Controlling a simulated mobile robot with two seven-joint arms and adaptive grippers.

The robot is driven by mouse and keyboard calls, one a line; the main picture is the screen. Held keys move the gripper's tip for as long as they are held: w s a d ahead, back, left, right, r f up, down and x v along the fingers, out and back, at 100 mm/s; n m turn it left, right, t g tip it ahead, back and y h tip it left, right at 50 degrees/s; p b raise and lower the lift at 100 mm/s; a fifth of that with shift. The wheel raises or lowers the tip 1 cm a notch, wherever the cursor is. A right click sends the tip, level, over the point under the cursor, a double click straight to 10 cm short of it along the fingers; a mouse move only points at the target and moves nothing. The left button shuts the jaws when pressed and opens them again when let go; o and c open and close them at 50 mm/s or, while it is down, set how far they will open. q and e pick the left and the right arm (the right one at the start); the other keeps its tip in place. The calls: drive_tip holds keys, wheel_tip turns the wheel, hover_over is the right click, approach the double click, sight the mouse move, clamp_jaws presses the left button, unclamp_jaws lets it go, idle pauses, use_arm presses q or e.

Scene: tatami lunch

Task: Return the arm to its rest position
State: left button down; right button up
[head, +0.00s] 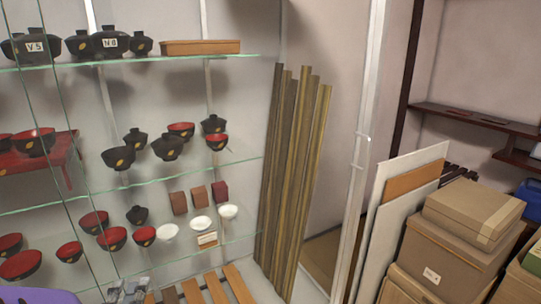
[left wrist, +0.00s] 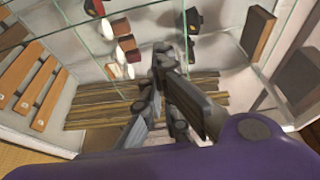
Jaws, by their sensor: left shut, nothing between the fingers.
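My left gripper (head: 128,290) shows at the bottom left edge of the head view, with part of my purple arm beside it. Only its grey fingers show there. In the left wrist view the left gripper (left wrist: 163,62) is shut and empty, its dark fingers together in front of the glass shelves. It holds no bowl or box. My right gripper is in neither view.
Glass shelves (head: 150,182) hold several black and red lacquer bowls (head: 167,147). Wooden poles (head: 293,170) lean right of them. Wooden slats (head: 222,288) lie low in front. Stacked cardboard boxes (head: 432,255) and leaning boards (head: 395,225) stand at the right.

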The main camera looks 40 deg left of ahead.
use_arm(q)
drive_tip(key=w+d+f+n+g+h+p, duration=0.15)
drive_tip(key=d+f+n+h+p, duration=0.5)
drive_tip(key=d+f, duration=0.95)
drive_tip(key=s+d+f+g+h+p, duration=0.1)
drive_tip(key=s+d+f+h+p, duration=0.1)
drive_tip(key=d, duration=0.5)
drive_tip(key=s+d+f+n+g+h+p, duration=0.1)
drive_tip(key=s+d+f+h+p, duration=0.1)
drive_tip(key=d+h, duration=0.3)
drive_tip(key=shift+s+d+f+p, duration=0.4)
drive_tip(key=shift+s+d+f, duration=0.25)
drive_tip(key=shift+s+d, duration=0.4)
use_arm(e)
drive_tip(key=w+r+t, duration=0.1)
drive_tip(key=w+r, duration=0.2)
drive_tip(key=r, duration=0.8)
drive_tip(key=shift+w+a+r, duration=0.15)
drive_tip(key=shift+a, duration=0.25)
use_arm(q)
drive_tip(key=shift+w+d+n, duration=0.1)
drive_tip(key=shift+w+n, duration=0.05)
drive_tip(key=shift+n, duration=0.1)
